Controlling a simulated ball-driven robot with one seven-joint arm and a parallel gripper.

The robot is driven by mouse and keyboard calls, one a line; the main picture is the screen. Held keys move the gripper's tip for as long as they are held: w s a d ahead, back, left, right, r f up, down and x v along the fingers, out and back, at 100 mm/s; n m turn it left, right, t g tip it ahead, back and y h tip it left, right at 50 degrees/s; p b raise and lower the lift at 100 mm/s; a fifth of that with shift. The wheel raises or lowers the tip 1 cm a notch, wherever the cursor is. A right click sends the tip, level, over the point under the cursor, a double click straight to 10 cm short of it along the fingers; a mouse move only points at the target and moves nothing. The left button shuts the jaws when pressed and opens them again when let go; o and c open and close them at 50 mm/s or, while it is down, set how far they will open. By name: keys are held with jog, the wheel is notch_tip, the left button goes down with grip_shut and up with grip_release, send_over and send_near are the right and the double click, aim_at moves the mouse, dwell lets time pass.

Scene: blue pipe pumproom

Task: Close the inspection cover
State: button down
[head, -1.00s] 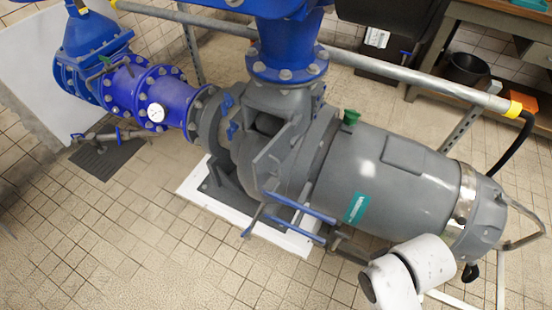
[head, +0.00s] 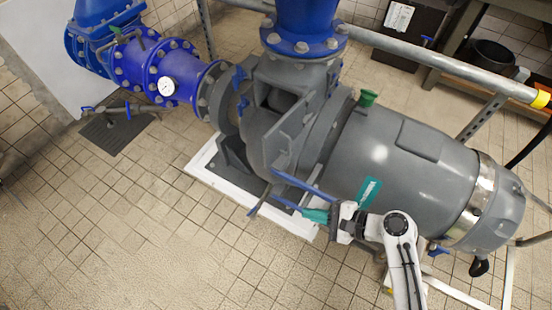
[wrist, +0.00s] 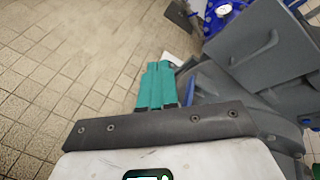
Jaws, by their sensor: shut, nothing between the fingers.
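The inspection cover (head: 299,128) is a grey plate standing out from the pump casing, swung open beside a dark rectangular opening (head: 275,97). In the wrist view the cover (wrist: 285,58) fills the upper right, with a bar handle (wrist: 256,49) on its face. My gripper (head: 316,215) has teal fingers, is shut and empty, and is below the cover near the blue bars (head: 302,184). In the wrist view its fingertips (wrist: 157,68) lie left of the cover, apart from it.
The large grey motor body (head: 410,165) stands right of the cover, close to my arm. A grey rail (head: 430,62) runs behind it. Blue pipework (head: 170,75) with a gauge (head: 166,87) is at left. Tiled floor (head: 150,220) is clear at lower left.

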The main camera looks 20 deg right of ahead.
aim_at(267, 152)
jog(key=w+d+r+m+t, duration=0.35)
jog(key=w+m+t, duration=0.25)
jog(key=m, duration=0.5)
jog(key=x, duration=0.9)
jog(key=b+x, duration=0.1)
jog(key=x, duration=0.4)
jog(key=shift+w+f, duration=0.1)
jog(key=shift+f, duration=0.15)
jog(key=shift+w+a, duration=0.1)
jog(key=shift+w+a+h, duration=0.35)
jog(key=shift+a+h, duration=0.05)
jog(key=w+a+m+t+h+b, duration=0.25)
jog(key=w+a+m+h, duration=0.2)
jog(key=w, duration=0.65)
jog(key=w+d+m+g+h+b, duration=0.1)
jog(key=w+d+m+h+b, duration=0.2)
jog(key=w+m+h+b, duration=0.4)
jog(key=w+h+b, duration=0.6)
jog(key=w+b, duration=0.1)
jog(key=b, duration=0.5)
jog(key=shift+w+d, duration=0.25)
jog(key=shift+d, duration=0.05)
